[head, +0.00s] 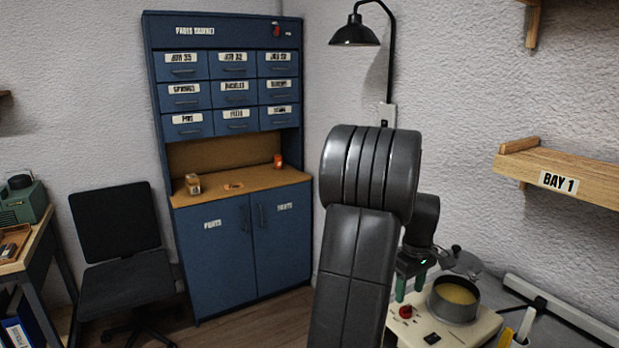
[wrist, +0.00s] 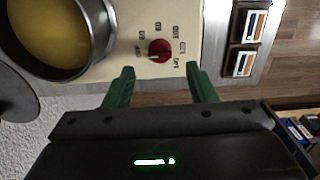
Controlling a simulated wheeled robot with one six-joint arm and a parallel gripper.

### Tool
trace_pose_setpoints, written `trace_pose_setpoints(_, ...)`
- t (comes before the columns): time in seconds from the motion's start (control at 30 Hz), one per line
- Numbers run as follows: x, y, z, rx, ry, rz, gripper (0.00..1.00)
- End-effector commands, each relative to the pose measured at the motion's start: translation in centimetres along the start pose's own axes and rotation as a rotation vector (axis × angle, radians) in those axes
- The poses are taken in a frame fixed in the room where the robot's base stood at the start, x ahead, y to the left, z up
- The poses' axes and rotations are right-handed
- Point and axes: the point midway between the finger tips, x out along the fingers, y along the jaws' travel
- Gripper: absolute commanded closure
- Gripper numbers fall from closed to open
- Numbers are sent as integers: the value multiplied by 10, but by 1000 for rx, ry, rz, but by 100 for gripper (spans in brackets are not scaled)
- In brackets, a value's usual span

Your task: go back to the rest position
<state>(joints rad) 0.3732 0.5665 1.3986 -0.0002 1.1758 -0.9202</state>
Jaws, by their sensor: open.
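My gripper (wrist: 161,88) is open in the wrist view, with its two green fingers apart and nothing between them. Its fingertips are near the red knob (wrist: 159,50) of the cream-coloured heater (wrist: 125,68), and I cannot tell whether they touch it. The knob has a printed number scale around it. In the head view my gripper (head: 409,291) points down at the left side of the heater, near the red knob (head: 406,311). My own arm hides part of the bench there. A metal pot (head: 455,317) with yellow contents sits on the heater.
A blue parts cabinet (head: 228,230) stands at the back. A black chair (head: 122,250) and a side bench (head: 38,248) are at the left. A black lamp (head: 355,33) hangs above. A wooden shelf (head: 565,172) marked BAY 1 juts from the right wall. A round lid (wrist: 15,100) lies beside the pot.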

Motion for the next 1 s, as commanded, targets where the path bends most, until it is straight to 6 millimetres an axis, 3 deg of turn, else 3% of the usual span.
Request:
trace_pose_setpoints(0.27, 53, -1, 1, 12, -2, -3, 49)
trace_pose_setpoints(1.0, 50, 0, 0, 623, -1, -1, 49)
